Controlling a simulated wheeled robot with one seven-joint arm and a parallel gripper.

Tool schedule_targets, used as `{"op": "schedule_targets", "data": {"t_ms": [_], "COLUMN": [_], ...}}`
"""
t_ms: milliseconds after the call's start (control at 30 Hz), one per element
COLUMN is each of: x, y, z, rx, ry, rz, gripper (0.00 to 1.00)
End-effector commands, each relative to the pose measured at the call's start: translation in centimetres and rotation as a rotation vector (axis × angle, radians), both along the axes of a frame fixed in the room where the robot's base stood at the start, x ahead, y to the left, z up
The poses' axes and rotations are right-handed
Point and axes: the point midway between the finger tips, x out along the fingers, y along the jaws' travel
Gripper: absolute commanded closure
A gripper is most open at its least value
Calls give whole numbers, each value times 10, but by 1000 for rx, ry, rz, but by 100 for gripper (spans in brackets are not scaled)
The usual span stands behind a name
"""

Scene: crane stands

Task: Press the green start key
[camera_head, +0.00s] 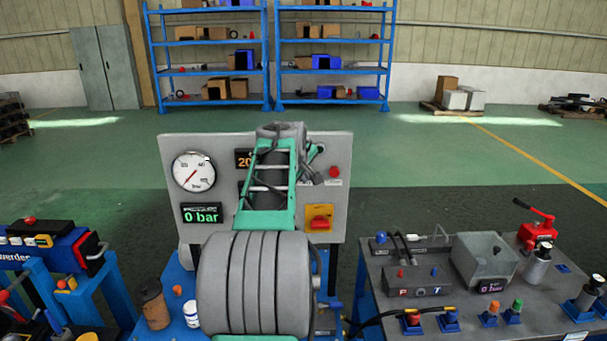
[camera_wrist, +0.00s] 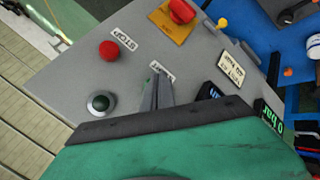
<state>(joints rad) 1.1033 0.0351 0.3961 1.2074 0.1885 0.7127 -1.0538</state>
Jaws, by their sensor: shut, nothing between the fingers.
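I cannot tell whether the fingertips touch the panel. A red stop button (camera_wrist: 109,50) sits above the key beside a STOP label. In the head view my arm covers the middle of the panel (camera_head: 343,150), and I cannot make out the key there.
A red rotary switch (camera_wrist: 181,11) on a yellow plate is on the same panel. In the head view a gauge (camera_head: 194,171) and a 0 bar display (camera_head: 202,215) are on its left. A bench (camera_head: 400,320) with valves and fittings stands at right.

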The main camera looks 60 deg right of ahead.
Motion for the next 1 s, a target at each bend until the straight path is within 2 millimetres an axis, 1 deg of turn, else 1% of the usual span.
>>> {"op": "schedule_targets", "data": {"t_ms": [1000], "x": [5], "y": [-9], "z": [0], "rx": [0], "ry": [0], "rz": [0], "gripper": [100]}}
